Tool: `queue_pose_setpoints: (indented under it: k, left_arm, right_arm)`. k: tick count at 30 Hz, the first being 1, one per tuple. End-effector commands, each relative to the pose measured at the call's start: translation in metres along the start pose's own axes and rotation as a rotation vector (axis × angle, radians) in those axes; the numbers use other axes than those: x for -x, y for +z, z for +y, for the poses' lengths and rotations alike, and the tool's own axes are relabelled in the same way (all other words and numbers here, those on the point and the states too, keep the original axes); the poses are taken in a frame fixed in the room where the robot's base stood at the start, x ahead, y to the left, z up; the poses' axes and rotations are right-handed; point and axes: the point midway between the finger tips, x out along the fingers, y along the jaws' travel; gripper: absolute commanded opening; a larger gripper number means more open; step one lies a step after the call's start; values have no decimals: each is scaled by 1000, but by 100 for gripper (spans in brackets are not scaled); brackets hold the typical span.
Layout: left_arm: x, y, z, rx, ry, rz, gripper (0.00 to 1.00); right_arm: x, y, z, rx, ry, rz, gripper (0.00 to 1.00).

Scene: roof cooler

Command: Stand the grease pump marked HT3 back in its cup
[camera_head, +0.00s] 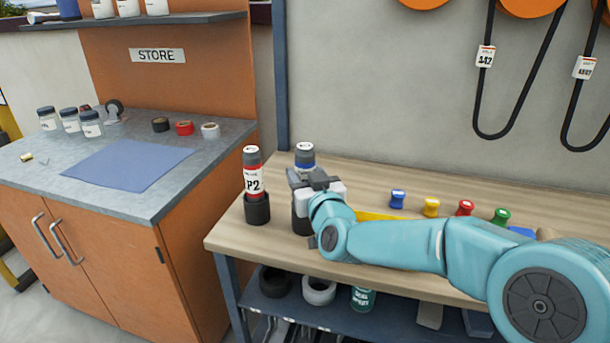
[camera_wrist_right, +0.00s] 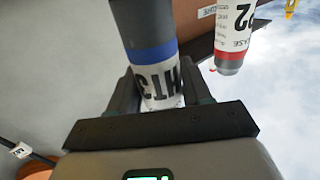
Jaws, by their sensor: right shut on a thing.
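The HT3 grease pump (camera_head: 305,157) has a grey cap and a blue band. It also shows in the wrist view (camera_wrist_right: 157,55), where its HT3 label is readable. My right gripper (camera_head: 314,182) is shut around its body, with a finger on each side in the wrist view. The pump looks upright, over a dark cup (camera_head: 300,222) on the wooden bench. The gripper hides where pump and cup meet, so I cannot tell whether its base is seated. My left gripper is not in view.
A red-banded P2 pump (camera_head: 253,172) stands in its own dark cup (camera_head: 258,210) just left. Blue (camera_head: 397,199), yellow (camera_head: 431,207), red (camera_head: 465,208) and green (camera_head: 501,217) small objects stand along the bench. Belts hang on the wall behind.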

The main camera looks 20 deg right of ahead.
Motion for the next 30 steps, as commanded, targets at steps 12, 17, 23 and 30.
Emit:
queue_pose_setpoints:
  k: [12,17,23,30]
  left_arm:
    - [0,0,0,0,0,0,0]
    - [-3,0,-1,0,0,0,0]
    - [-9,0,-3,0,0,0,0]
    - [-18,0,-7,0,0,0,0]
  right_arm:
    - [0,-1,0,0,1,4,0]
    - [0,1,0,0,1,3,0]
    - [0,8,0,0,1,3,0]
    - [0,18,0,0,1,4,0]
